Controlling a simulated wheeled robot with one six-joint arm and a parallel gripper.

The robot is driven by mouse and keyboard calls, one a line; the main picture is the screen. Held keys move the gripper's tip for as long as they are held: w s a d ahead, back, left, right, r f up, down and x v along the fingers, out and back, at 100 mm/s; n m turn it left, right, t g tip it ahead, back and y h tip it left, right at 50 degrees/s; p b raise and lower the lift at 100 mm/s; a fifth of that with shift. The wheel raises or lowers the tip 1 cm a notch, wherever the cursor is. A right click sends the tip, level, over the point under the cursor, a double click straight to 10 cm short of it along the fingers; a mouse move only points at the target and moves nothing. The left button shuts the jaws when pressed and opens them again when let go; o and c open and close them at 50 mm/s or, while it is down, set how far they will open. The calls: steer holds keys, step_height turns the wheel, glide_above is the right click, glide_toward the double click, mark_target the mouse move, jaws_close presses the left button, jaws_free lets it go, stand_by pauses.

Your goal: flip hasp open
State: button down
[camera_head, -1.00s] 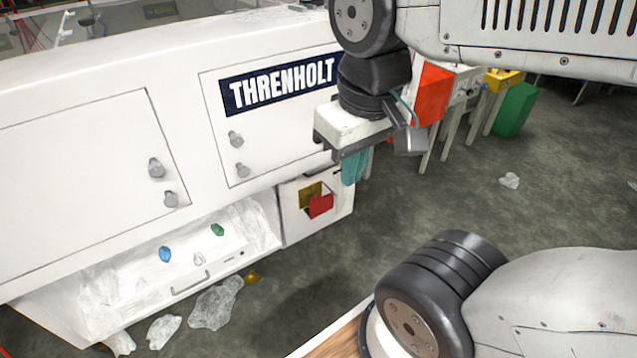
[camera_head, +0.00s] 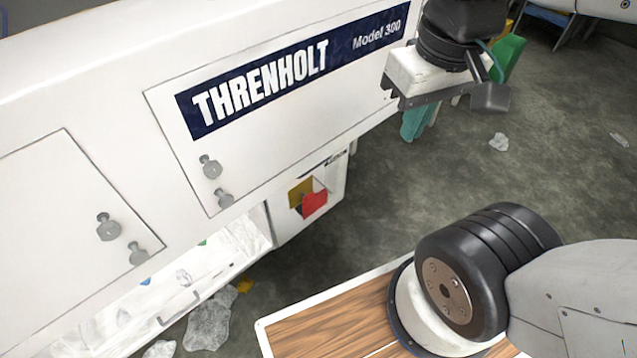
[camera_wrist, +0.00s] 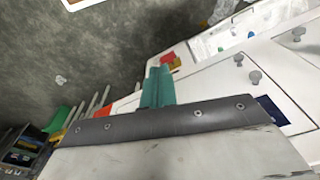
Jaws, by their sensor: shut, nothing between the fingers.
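On the lower end cabinet of the white THRENHOLT machine (camera_head: 130,90), a brass-yellow plate (camera_head: 298,188) sits beside a red piece (camera_head: 315,202). These look like the hasp area, but the hasp's own shape is too small to make out. The red piece also shows in the wrist view (camera_wrist: 168,57), just beyond my fingertips. My gripper (camera_head: 416,124) has teal fingers, which are shut and empty. In the head view it hangs right of and above the red piece, apart from it. The fingers also show in the wrist view (camera_wrist: 158,88).
Grey knobs (camera_head: 209,167) stick out from the machine's doors. An open lower bay (camera_head: 205,265) with a handle lies left of the end cabinet. Crumpled clear film (camera_head: 210,320) lies on the floor below. The grey floor (camera_head: 400,215) right of the machine is mostly clear.

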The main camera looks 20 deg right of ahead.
steer(key=w+d+f+n+t+h, duration=0.1)
steer(key=w+d+f, duration=0.1)
steer(key=w+f, duration=0.85)
steer(key=w+d+f, duration=0.3)
steer(key=w+f, duration=0.5)
steer(key=w, duration=0.6)
steer(key=w+a+f+n+t+y, duration=0.1)
steer(key=w+f, duration=0.3)
steer(key=f, duration=1.3)
steer(key=w+a+f+n+t+y, duration=0.1)
steer(key=w+f+t, duration=0.3)
steer(key=f, duration=1.4)
steer(key=shift+a+f+n+y, duration=0.3)
steer(key=shift+a+y, duration=0.25)
steer(key=shift+y, duration=0.15)
steer(key=x, duration=1)
